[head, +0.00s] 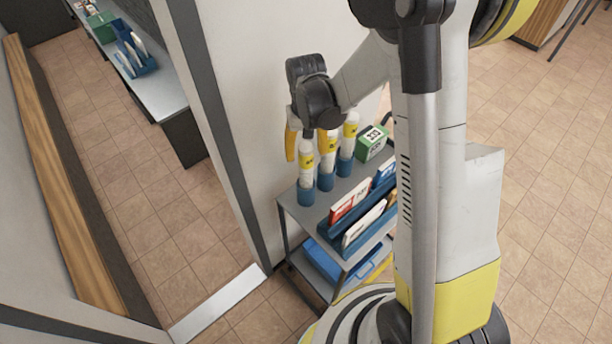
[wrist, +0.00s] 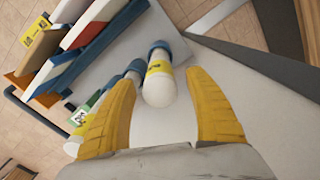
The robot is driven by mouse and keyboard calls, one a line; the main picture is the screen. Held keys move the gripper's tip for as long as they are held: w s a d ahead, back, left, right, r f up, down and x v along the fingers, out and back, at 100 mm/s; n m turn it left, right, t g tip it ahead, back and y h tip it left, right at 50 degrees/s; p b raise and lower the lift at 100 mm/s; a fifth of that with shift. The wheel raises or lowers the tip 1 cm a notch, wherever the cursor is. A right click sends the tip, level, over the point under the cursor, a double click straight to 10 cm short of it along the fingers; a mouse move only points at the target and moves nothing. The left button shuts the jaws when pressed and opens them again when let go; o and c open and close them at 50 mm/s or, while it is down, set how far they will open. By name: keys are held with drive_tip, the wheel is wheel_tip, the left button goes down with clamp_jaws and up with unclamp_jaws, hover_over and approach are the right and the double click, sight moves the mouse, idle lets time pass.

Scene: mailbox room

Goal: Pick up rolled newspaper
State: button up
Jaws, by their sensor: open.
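Three rolled newspapers, white with yellow bands, stand upright in blue cup holders on the cart top. In the head view the left one (head: 305,172) is below my gripper (head: 306,155), with the middle one (head: 328,158) and the right one (head: 349,134) behind it. In the wrist view the closest rolled newspaper (wrist: 159,88) lies between the yellow fingertips of my open gripper (wrist: 160,77), with space on both sides. Its blue holder (wrist: 159,47) shows beyond it. Another roll (wrist: 130,75) is partly hidden by the left finger.
The grey cart (head: 285,205) also carries a green box (head: 373,143) and a blue rack (head: 335,241) of envelopes. A wall edge (head: 215,130) and doorway stand close on the left. A counter (head: 160,90) lies beyond the doorway.

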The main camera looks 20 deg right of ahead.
sight(306, 176)
wheel_tip(306, 176, down, 3)
drive_tip(key=shift+w, duration=0.15)
clamp_jaws()
drive_tip(key=shift+r, duration=0.1)
